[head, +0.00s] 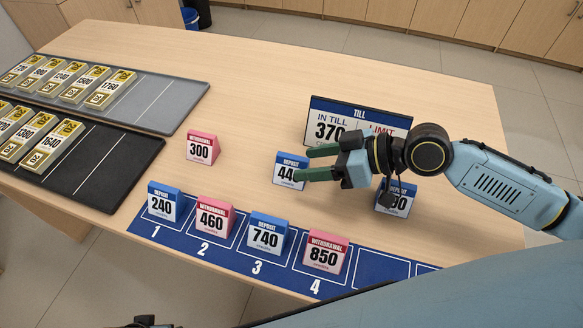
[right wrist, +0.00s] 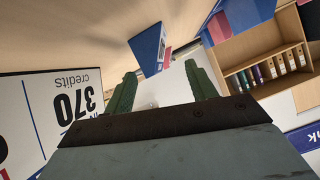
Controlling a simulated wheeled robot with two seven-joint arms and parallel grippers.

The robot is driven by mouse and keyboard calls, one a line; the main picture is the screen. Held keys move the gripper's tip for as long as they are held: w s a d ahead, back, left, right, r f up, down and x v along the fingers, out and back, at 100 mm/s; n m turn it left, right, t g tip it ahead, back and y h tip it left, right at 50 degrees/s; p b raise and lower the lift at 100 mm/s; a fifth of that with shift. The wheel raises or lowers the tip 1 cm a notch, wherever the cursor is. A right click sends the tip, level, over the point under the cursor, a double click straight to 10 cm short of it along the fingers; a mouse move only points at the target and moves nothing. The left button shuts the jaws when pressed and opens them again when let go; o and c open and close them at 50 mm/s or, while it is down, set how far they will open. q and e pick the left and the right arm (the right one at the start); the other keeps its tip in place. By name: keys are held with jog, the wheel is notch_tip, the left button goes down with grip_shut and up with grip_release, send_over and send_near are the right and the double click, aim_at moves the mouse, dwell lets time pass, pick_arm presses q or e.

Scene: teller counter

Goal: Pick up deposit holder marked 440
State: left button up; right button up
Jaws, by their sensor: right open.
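The deposit holder marked 440 (head: 287,170) is a small upright block with a blue top and a white face, standing on the counter left of the till sign. Its last digit is hidden behind my right gripper (head: 312,162), which is open and empty, its green fingers reaching leftward at the holder's right side. In the right wrist view a blue holder (right wrist: 147,48), seemingly this one, stands just beyond the open fingertips (right wrist: 160,72). I see no contact, and cannot tell the exact gap. My left gripper is not clearly visible.
The till sign (head: 330,110) reading 370 stands behind my right gripper. Another blue holder (head: 404,193) is partly hidden below it. A pink 300 holder (head: 202,148) stands left. The blue mat (head: 190,247) holds 240, 460, 740 and 850. Trays (head: 150,115) lie far left.

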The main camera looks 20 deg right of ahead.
aim_at(293, 164)
jog(key=shift+w+a+f, duration=0.2)
jog(key=b+x, duration=0.1)
jog(key=x, duration=0.2)
jog(key=shift+w+f, duration=0.15)
jog(key=shift+w, duration=0.1)
jog(key=shift+w+a+f, duration=0.3)
jog(key=shift+a, duration=0.15)
pick_arm(q)
jog(key=r, duration=0.1)
jog(key=d+r, duration=0.1)
jog(key=r, duration=0.1)
jog(key=shift+w+d+r, duration=0.3)
jog(key=shift+d+r, duration=0.1)
pick_arm(e)
jog(key=shift+c, duration=0.2)
jog(key=c, duration=1)
jog(key=shift+r, duration=0.15)
